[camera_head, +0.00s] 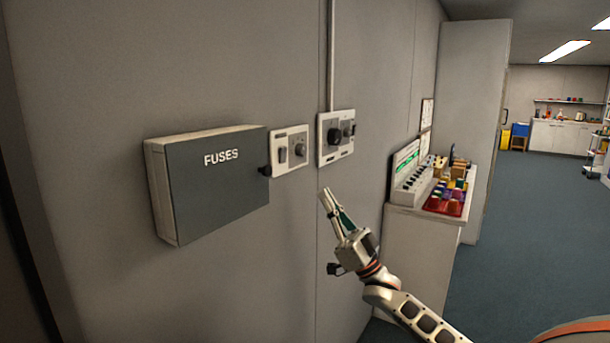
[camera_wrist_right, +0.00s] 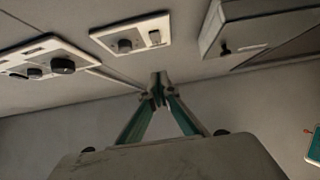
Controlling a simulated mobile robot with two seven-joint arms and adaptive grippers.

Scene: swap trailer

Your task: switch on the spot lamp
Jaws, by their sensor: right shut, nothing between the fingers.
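No spot lamp can be made out in either view. Two switch plates are on the grey wall. The left plate (camera_head: 291,165) has a rocker switch (camera_head: 283,155) and a round knob (camera_head: 300,149). The right plate (camera_head: 323,152) has a large black knob (camera_head: 334,136) and smaller controls beside it. Their labels are too small to read. My right gripper (camera_head: 325,192) is shut and empty, below the plates in the head view. In the wrist view its tips (camera_wrist_right: 158,87) lie below the rocker plate (camera_wrist_right: 133,48); contact with the wall cannot be told. My left gripper is out of view.
A dark fuse box (camera_head: 217,185) with a black latch juts from the wall left of the plates. A cabinet (camera_head: 425,245) to the right carries a control panel (camera_head: 408,183) and coloured blocks. Open blue floor (camera_head: 540,220) lies further right.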

